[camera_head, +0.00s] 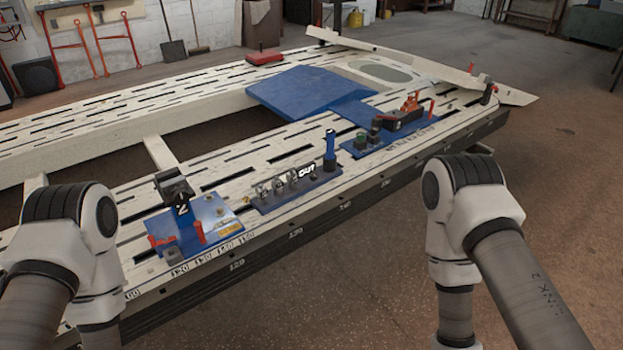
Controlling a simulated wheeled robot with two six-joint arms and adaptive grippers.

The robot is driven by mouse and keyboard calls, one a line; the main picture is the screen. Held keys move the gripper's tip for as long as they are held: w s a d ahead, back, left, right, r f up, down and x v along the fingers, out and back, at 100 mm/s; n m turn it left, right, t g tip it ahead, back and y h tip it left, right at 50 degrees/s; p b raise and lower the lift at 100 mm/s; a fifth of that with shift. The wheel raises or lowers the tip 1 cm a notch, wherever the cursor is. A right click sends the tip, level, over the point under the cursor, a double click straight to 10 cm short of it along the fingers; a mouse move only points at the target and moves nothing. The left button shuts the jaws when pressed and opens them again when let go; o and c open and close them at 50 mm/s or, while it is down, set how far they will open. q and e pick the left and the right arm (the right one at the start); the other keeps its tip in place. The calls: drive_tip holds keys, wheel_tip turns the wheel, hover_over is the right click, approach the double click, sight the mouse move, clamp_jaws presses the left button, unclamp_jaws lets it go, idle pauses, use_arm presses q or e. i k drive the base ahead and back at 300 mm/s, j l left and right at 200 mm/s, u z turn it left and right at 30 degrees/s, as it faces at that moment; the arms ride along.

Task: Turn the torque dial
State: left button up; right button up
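I cannot tell for sure which part is the torque dial. A small dark round knob with some green (361,140) stands on the right blue plate (352,150), beside an orange and black tool (402,115). A blue upright handle on a dark round base (330,152) stands at the right end of the middle fixture (268,205). Small round parts sit on the left blue plate (185,252), too small to read. My two arms come in at the lower left and lower right, in front of the bench. Both grippers are below the picture and hidden.
The long slotted frame bench (230,260) runs from lower left to upper right. A raised blue panel (308,90) and a pale beam (420,65) lie farther back. Open floor (560,180) lies to the right.

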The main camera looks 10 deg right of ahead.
sight(313, 177)
drive_tip(key=i, duration=0.5)
drive_tip(key=i+l+u, duration=0.15)
drive_tip(key=i, duration=0.85)
drive_tip(key=i+l+u, duration=0.15)
drive_tip(key=i, duration=0.35)
drive_tip(key=i+l, duration=0.15)
drive_tip(key=i, duration=0.35)
drive_tip(key=j+u, duration=0.05)
